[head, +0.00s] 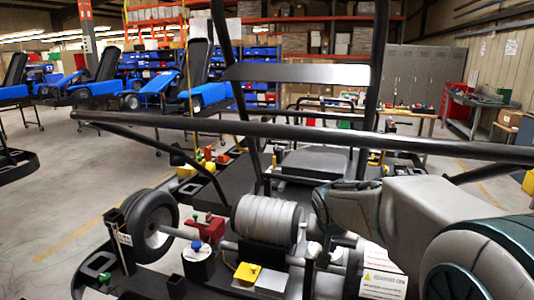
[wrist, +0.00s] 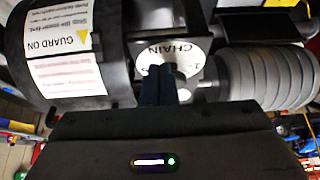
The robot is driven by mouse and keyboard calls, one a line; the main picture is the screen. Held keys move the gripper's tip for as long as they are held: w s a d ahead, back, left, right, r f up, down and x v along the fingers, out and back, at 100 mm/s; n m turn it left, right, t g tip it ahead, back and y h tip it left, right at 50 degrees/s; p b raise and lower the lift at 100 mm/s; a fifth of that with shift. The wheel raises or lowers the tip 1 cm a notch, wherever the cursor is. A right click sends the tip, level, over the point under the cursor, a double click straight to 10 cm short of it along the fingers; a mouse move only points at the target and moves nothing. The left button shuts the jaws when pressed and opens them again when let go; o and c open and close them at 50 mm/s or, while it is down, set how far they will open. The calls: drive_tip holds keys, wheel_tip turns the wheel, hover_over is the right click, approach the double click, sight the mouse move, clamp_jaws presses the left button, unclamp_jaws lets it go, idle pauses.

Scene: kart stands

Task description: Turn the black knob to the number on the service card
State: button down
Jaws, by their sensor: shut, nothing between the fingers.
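In the wrist view, a white round dial (wrist: 188,52) marked CHAIN sits between a black guard and a grey ribbed cylinder. Part of a digit shows at its right edge; its other marks are hidden or too small. My gripper (wrist: 158,72) is shut and empty, its dark fingertips in front of the dial's left part. I cannot tell whether they touch it. No black knob shows clearly on this dial; the fingers cover part of it. In the head view my arm hides the gripper. I cannot make out which label is the service card.
The black guard (wrist: 112,40) carries a GUARD ON label, also in the head view (head: 383,284). The ribbed cylinder (head: 267,220) lies left of my arm. A blue knob (head: 197,246), red box (head: 206,228) and yellow block (head: 247,272) stand nearby. A black bar (head: 300,130) crosses above.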

drive_tip(key=shift+w, duration=0.15)
drive_tip(key=shift+w+a+f+b, duration=0.15)
drive_tip(key=shift+a+b, duration=0.65)
drive_tip(key=shift+b, duration=0.45)
drive_tip(key=shift+w+a+b, duration=0.25)
drive_tip(key=shift+a+b, duration=0.1)
drive_tip(key=shift+b, duration=0.1)
drive_tip(key=shift+s+a, duration=0.1)
idle(0.4)
drive_tip(key=shift+s+a+b, duration=0.1)
drive_tip(key=shift+s+b, duration=0.05)
drive_tip(key=shift+b, duration=0.15)
drive_tip(key=shift+r, duration=0.2)
wheel_tip(320, 180, up, 6)
drive_tip(key=p, duration=0.3)
drive_tip(key=shift+s+p, duration=0.1)
drive_tip(key=shift+p, duration=0.3)
